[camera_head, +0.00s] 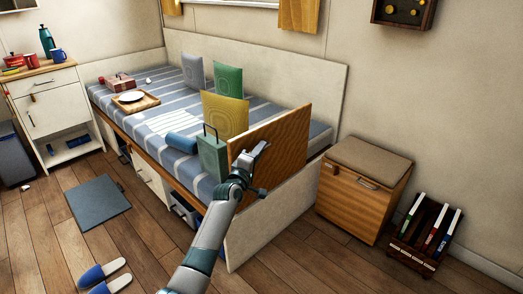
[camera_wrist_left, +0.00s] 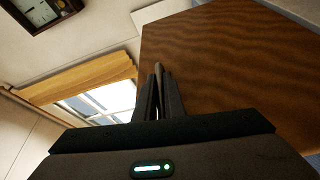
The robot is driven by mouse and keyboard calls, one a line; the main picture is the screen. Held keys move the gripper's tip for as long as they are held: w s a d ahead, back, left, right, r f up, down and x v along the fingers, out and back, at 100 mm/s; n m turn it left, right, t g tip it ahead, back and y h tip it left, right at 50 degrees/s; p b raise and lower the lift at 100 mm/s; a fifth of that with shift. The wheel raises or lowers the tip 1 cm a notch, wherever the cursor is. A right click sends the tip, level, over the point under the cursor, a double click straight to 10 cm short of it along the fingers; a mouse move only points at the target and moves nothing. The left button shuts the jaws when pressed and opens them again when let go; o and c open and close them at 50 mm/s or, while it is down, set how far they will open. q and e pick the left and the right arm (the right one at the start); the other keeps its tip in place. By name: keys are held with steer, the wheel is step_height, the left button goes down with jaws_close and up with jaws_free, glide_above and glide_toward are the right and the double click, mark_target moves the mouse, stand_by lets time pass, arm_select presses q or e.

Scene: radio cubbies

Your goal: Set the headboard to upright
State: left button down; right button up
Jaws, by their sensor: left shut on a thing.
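The headboard (camera_head: 290,135) is a brown wooden panel across the near right end of the striped bed (camera_head: 150,125). It stands up above a pale end board (camera_head: 275,215), close to upright; I cannot tell whether it still leans a little. My left gripper (camera_head: 257,158) is at the outer face of the headboard, shut on it. In the left wrist view the fingers (camera_wrist_left: 158,95) close on a thin piece beside the headboard's broad brown face (camera_wrist_left: 225,70). The lower edge of the headboard is partly hidden by my arm. My right gripper is out of view.
A green box with a handle (camera_head: 212,155) stands on the bed close to the headboard, with cushions (camera_head: 224,113) behind. A wooden cabinet (camera_head: 362,190) with a padded top and a book rack (camera_head: 425,235) stand to the right. Slippers (camera_head: 102,274) lie on the floor at lower left.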

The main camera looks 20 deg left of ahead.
arm_select(q)
steer(key=shift+a+r, duration=0.25)
steer(key=shift+a, duration=0.1)
steer(key=c, duration=1.8)
jaws_free()
steer(key=shift+a, duration=0.1)
steer(key=shift+c, duration=0.2)
steer(key=shift+f, duration=0.15)
steer(key=shift+f, duration=0.1)
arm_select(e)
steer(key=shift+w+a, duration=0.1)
arm_select(q)
steer(key=shift+s+d, duration=0.1)
steer(key=shift+d, duration=0.1)
